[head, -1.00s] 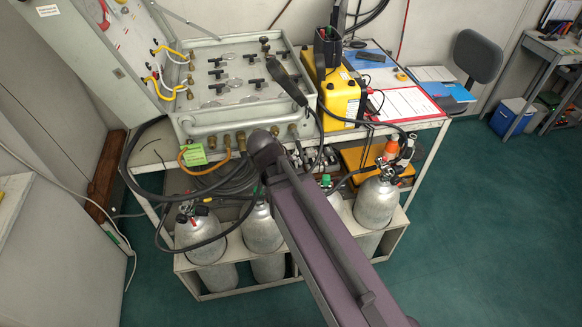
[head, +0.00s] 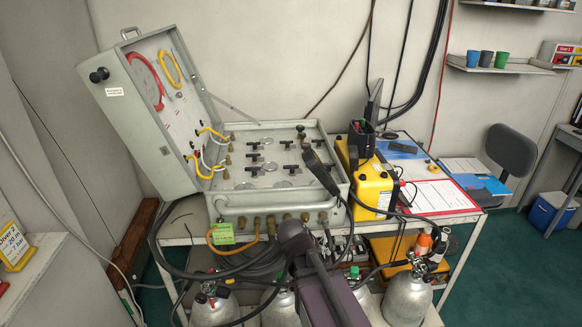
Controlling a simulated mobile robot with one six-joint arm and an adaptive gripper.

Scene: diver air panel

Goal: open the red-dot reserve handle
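The grey air panel (head: 271,195) stands open on a bench, its lid (head: 148,130) raised at the left. Several black T-shaped handles, one of them at the middle right (head: 290,169), stand on its face among round gauges. I cannot make out a red dot on any handle at this size.
Hoses hang in front of the bench above grey cylinders (head: 408,301). A yellow case (head: 371,187) and a red-bordered sheet (head: 433,196) lie right of the panel. A chair (head: 512,150) stands at the right. Green floor (head: 492,270) is clear at the lower right.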

